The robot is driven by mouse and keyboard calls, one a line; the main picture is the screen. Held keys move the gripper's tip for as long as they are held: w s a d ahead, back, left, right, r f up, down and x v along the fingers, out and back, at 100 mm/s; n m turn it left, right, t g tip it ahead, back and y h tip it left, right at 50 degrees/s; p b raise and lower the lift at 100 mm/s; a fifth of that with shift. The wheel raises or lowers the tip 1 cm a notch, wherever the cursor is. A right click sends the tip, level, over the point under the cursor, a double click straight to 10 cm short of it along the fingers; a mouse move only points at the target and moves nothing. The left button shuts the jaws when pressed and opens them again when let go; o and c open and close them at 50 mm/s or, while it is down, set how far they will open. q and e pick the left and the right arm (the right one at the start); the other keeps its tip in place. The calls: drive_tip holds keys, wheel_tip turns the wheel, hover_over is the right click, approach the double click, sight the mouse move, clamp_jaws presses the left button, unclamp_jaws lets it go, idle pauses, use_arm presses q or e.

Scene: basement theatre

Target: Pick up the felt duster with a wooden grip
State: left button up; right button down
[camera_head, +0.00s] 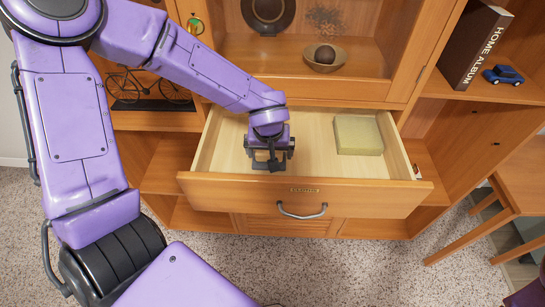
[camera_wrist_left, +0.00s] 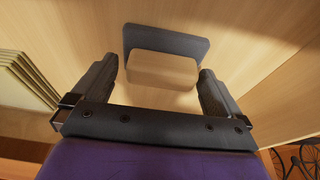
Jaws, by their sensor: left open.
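The felt duster shows in the left wrist view, with a dark grey felt part (camera_wrist_left: 165,38) and a pale wooden grip (camera_wrist_left: 162,70). It lies in the open drawer (camera_head: 300,195). My left gripper (camera_head: 268,163) is inside the drawer, left of its middle, pointing down. In the left wrist view its two black fingers are spread, one on each side of the wooden grip, with gaps visible. In the head view the gripper hides the duster. Whether the fingers are down at grip height is hard to tell. My right gripper is not in view.
A pale yellow-green block (camera_head: 358,134) lies in the drawer's right part. The drawer walls stand close around the gripper. Above are cabinet shelves with a bowl (camera_head: 324,58), a bicycle model (camera_head: 148,88), a home album (camera_head: 474,45) and a blue toy car (camera_head: 503,75).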

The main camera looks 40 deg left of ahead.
use_arm(q)
drive_tip(key=shift+a+f, duration=0.1)
drive_tip(key=c, duration=0.9)
wheel_tip(320, 180, up, 9)
drive_tip(key=shift+r+p, duration=0.2)
drive_tip(key=shift+p, duration=0.7)
drive_tip(key=shift+r, duration=0.35)
